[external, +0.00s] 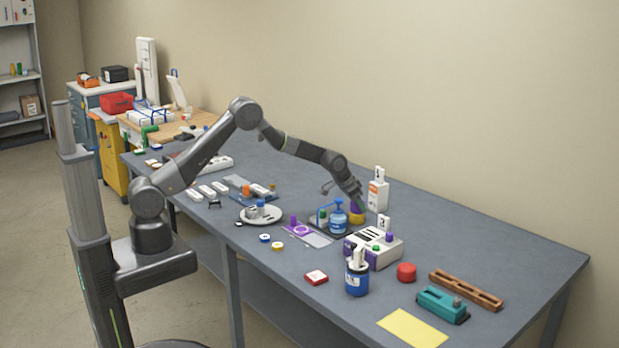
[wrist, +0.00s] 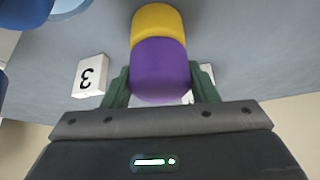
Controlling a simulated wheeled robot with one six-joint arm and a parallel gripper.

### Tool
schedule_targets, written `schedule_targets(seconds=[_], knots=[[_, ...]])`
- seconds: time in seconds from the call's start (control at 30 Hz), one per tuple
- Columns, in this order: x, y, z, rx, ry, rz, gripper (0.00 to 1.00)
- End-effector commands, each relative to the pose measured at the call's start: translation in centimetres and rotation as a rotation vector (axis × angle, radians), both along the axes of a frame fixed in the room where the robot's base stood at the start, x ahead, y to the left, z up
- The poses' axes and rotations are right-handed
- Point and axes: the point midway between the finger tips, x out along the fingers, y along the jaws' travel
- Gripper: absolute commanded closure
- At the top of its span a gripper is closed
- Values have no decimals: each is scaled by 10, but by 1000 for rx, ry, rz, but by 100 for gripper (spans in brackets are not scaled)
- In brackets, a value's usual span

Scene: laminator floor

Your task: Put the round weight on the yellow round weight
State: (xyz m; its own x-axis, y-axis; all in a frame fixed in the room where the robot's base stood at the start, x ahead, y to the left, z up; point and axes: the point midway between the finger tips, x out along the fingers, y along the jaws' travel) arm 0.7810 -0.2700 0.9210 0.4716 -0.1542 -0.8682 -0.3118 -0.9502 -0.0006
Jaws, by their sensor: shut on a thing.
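My gripper (wrist: 160,88) is shut on a purple round weight (wrist: 160,68), with one green finger on each side of it. The yellow round weight (wrist: 158,20) shows right beyond the purple one in the wrist view, in line with it. In the external view the yellow round weight (external: 357,218) stands on the grey table, and my gripper (external: 357,204) is directly above it. The purple weight is mostly hidden there by the fingers. The two weights look touching or nearly so; I cannot tell if a small gap is left.
A blue pump bottle (external: 338,218) stands close left of the yellow weight. A white bottle (external: 378,192) stands behind it to the right. A white block marked 3 (wrist: 89,75) is beside my gripper. A white device (external: 374,248) and a red round weight (external: 406,272) are nearer the front.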

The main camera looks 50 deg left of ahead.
Motion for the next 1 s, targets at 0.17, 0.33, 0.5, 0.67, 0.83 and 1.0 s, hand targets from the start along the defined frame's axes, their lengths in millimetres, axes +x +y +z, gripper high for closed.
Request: schedule_targets(seconds=[0.17,0.33,0.5,0.67,0.83,1.0], knots=[[1,0,1,-1,-3,0,80],[0,0,-2,0,-1,0,33],[0,0,-2,0,-1,0,25],[0,0,-1,0,-1,0,25],[-3,1,7,-1,-2,0,25],[-15,5,29,-2,-5,0,25]])
